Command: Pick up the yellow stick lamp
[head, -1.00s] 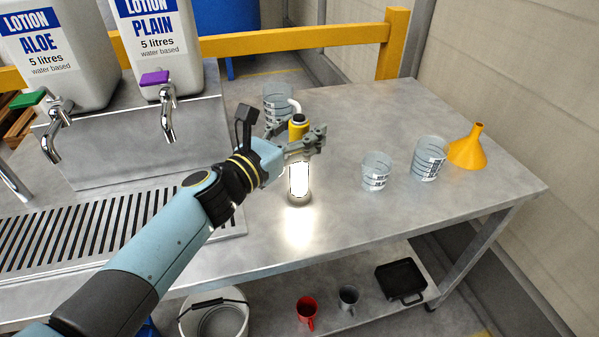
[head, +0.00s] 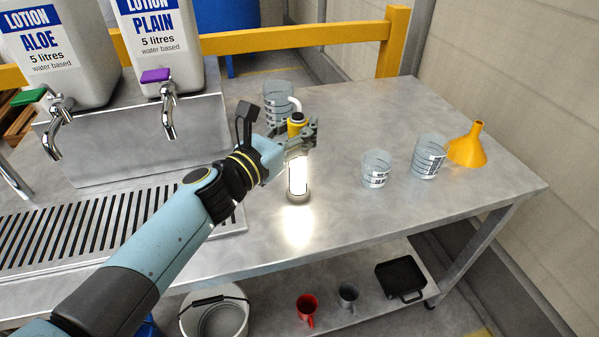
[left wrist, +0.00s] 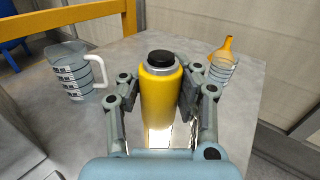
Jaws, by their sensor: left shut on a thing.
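The yellow stick lamp (head: 298,175) stands upright on the steel table, its lower tube glowing white and its yellow top partly hidden by the gripper in the head view. In the left wrist view the lamp's yellow body (left wrist: 160,95) with its black cap stands between the fingers. My left gripper (head: 300,138) is shut on the lamp's upper part, one finger on each side. The lamp's grey foot looks to be on or very close to the table; I cannot tell which. My right gripper is not in view.
A measuring jug (head: 276,100) stands just behind the lamp. Clear measuring cups (head: 376,170) and a yellow funnel (head: 468,147) stand to the right. Lotion containers (head: 165,45) with taps stand at the left above a slotted drain (head: 110,225). The table's front right is clear.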

